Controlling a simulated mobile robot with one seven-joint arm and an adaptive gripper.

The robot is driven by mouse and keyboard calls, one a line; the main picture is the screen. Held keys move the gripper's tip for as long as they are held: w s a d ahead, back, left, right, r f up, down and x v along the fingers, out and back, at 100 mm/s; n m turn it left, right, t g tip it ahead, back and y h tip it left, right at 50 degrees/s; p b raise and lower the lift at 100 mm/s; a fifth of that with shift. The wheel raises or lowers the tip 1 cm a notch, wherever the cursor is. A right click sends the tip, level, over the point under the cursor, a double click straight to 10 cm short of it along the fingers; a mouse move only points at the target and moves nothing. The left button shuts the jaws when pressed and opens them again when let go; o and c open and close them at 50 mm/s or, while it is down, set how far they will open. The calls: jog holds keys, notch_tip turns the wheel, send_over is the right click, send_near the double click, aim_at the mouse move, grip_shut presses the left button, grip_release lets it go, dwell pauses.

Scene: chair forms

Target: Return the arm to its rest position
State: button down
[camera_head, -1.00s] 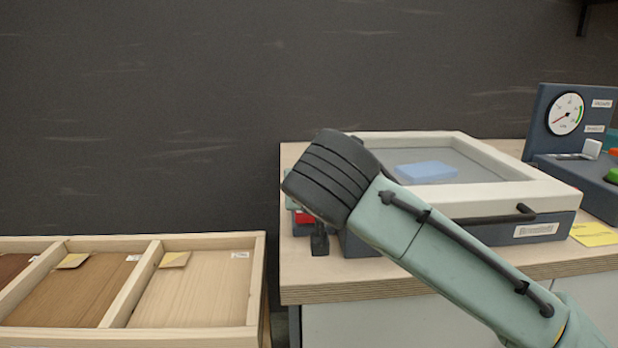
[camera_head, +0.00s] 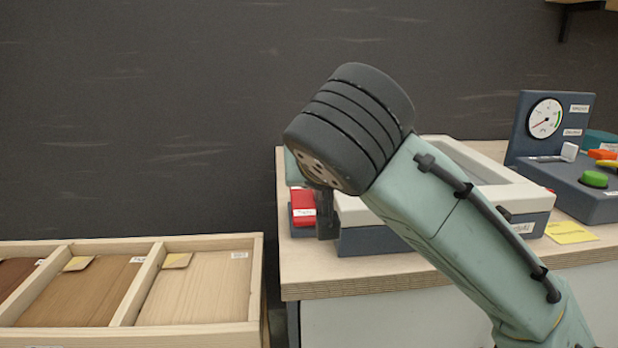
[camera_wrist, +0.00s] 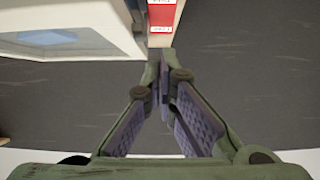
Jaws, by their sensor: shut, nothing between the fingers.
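My arm reaches in from the lower right in the head view, its dark ringed wrist raised over the front left of the workbench. My gripper (camera_head: 325,215) hangs below the wrist and is partly hidden by it. In the wrist view my gripper (camera_wrist: 163,75) has its fingertips together, with nothing between them. A red box (camera_head: 303,206) with a white label stands just behind the fingers in the head view. The red box also shows at the top of the wrist view (camera_wrist: 161,15).
A pale-framed unit (camera_head: 500,198) sits on the bench, partly hidden behind my arm. A gauge panel (camera_head: 546,118) and a box with a green button (camera_head: 593,179) stand to the right. A yellow note (camera_head: 570,232) lies in front. A wooden compartment tray (camera_head: 258,285) is at left.

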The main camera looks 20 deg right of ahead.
jog(key=shift+s+a+r, duration=0.15)
jog(key=shift+s+r, duration=0.15)
jog(key=shift+s, duration=0.15)
